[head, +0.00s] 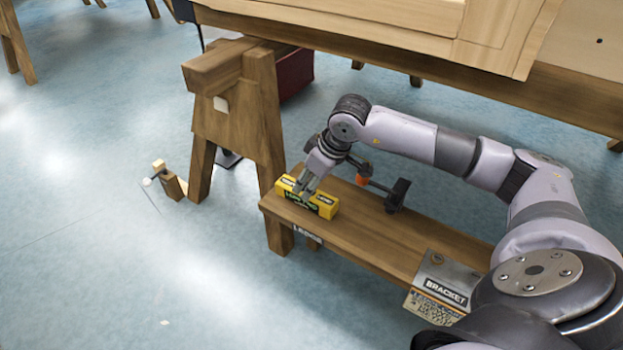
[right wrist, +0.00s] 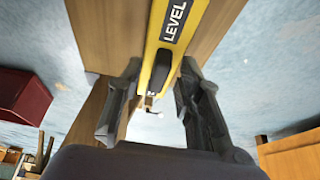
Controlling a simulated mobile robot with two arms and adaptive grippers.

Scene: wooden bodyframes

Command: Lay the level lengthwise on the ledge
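The yellow level (head: 323,207) with black labels is at the left end of the wooden ledge (head: 372,238) in the head view, its length running roughly along the board. It also shows in the right wrist view (right wrist: 187,38) over the wood, with a black block on it. My right gripper (head: 303,188) points down at the level. In the right wrist view its two fingers (right wrist: 160,70) stand on both sides of the level, close against it. Whether the level's underside touches the ledge is hidden. My left gripper is not in view.
A dark clamp-like object (head: 397,195) with an orange part is on the ledge behind the level. A metal plate marked BRACKET (head: 442,277) is at the ledge's near right end. A wooden sawhorse (head: 240,125) stands behind the left end. The blue floor at left is mostly clear.

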